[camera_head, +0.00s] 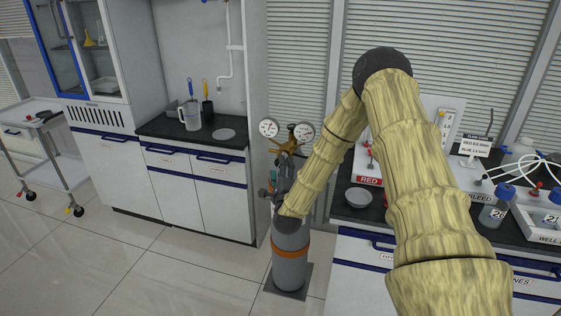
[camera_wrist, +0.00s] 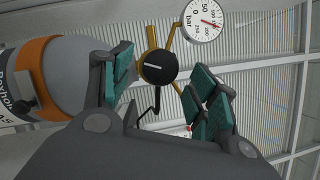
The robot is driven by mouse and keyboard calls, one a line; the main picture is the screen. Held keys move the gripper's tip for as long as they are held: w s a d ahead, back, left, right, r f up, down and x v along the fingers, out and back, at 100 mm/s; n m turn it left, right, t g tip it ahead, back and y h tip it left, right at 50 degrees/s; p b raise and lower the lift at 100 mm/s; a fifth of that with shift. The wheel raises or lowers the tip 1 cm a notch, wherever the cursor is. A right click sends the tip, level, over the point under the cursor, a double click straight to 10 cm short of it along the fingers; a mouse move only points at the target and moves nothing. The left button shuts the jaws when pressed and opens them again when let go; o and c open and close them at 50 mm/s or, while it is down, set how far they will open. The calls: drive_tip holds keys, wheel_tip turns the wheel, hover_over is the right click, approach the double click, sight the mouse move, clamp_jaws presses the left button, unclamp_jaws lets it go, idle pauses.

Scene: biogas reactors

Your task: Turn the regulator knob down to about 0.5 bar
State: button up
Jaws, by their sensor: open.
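The regulator (camera_head: 286,146) is a brass body with two round dial gauges, on top of a grey gas cylinder (camera_head: 290,262) with an orange band. In the wrist view its black round knob (camera_wrist: 157,67) has a white pointer line and lies in line with the gap between my fingers. One gauge (camera_wrist: 203,20) with a red needle shows at the top there; its exact reading is too small to tell. My gripper (camera_wrist: 161,75) is open, with teal pads on either side of the knob; contact cannot be told. In the head view my arm partly hides the gripper and cylinder.
A dark-topped bench (camera_head: 352,212) with bottles and labelled trays stands to the right of the cylinder. A counter (camera_head: 235,146) with a jug (camera_head: 190,116) is on the left. The tiled floor in front of the left cabinets is clear.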

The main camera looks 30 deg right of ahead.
drive_tip(key=shift+p+x, duration=0.35)
drive_tip(key=shift+x, duration=1.4)
drive_tip(key=shift+a, duration=0.1)
drive_tip(key=c, duration=1)
